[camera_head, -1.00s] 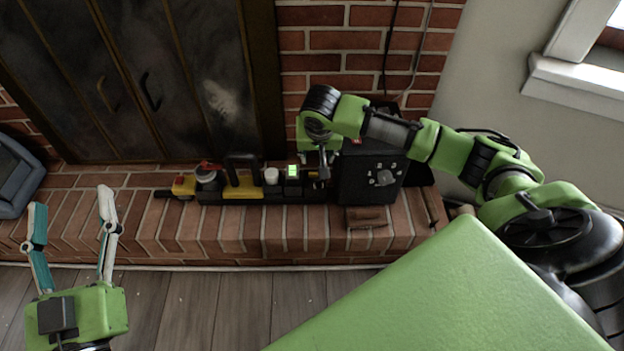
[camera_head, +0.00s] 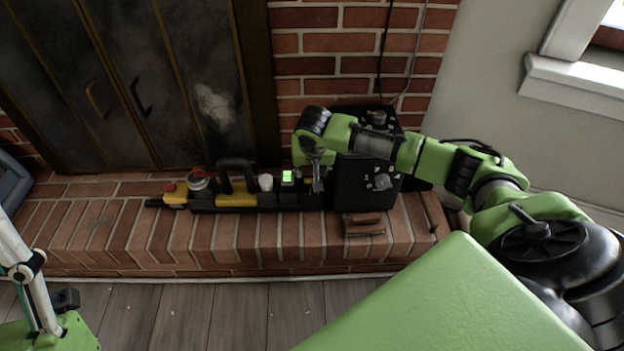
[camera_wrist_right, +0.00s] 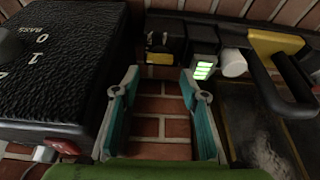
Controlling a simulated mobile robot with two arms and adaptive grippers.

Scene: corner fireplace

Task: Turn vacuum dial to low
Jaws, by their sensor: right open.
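A low black-and-yellow device (camera_head: 235,201) lies along the brick hearth, with a black handle, a white round knob (camera_head: 266,182) and a lit green display (camera_head: 287,176). I cannot tell for sure which part is the vacuum dial. The white knob (camera_wrist_right: 233,62) and display (camera_wrist_right: 203,68) also show in the right wrist view. My right gripper (camera_wrist_right: 159,74) is open and empty, its teal-padded fingers over the bricks between the device and a black box. In the head view the right gripper (camera_head: 318,180) is small beside the box. My left gripper (camera_head: 28,275) is partly cut off at lower left.
The textured black box (camera_head: 350,185) right of the device carries a dial (camera_head: 382,181) and "BASS" lettering. A small brown block (camera_head: 363,222) lies before it. The fireplace doors (camera_head: 130,90) and brick wall (camera_head: 340,60) stand behind. The hearth's front left is clear.

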